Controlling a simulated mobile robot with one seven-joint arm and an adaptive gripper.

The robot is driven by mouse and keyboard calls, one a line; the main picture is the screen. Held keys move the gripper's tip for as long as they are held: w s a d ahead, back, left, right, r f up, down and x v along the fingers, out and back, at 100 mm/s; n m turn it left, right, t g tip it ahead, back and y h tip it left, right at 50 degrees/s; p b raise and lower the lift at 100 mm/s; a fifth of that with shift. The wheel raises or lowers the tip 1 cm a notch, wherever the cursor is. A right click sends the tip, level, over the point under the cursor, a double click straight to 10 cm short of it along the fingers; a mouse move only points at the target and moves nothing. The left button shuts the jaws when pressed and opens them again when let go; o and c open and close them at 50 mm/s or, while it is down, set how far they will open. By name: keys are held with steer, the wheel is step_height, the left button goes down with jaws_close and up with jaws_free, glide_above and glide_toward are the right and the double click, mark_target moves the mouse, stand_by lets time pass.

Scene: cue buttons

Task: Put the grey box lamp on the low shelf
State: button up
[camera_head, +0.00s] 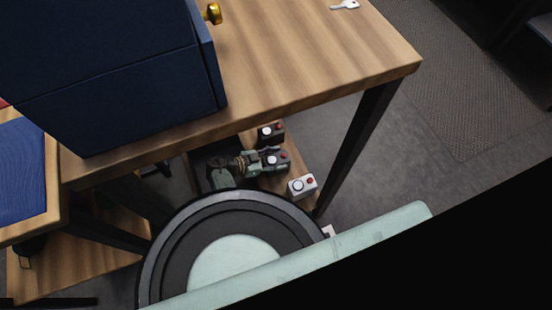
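Under the wooden table, several small boxes, each with a pale round lamp and a red button, stand on a low wooden shelf. The light grey box (301,187) is nearest the shelf's right front. A black box (270,134) is at the back. A darker box (273,160) lies between them. My gripper (267,159) reaches in from the left under the tabletop, with its fingertips at this middle box. The fingers are small and overlap the box, so I cannot tell whether they grip it. The light grey box is apart from my gripper.
The wooden tabletop (310,50) overhangs the low shelf (249,138), with a dark table leg (360,140) at the right. A large dark blue cabinet (120,85) and a key (345,5) are on top. Grey floor (400,170) is open at the right.

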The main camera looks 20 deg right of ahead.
steer(key=o, duration=0.3)
steer(key=shift+o, duration=0.2)
steer(key=v, duration=1.2)
steer(key=shift+s, duration=0.15)
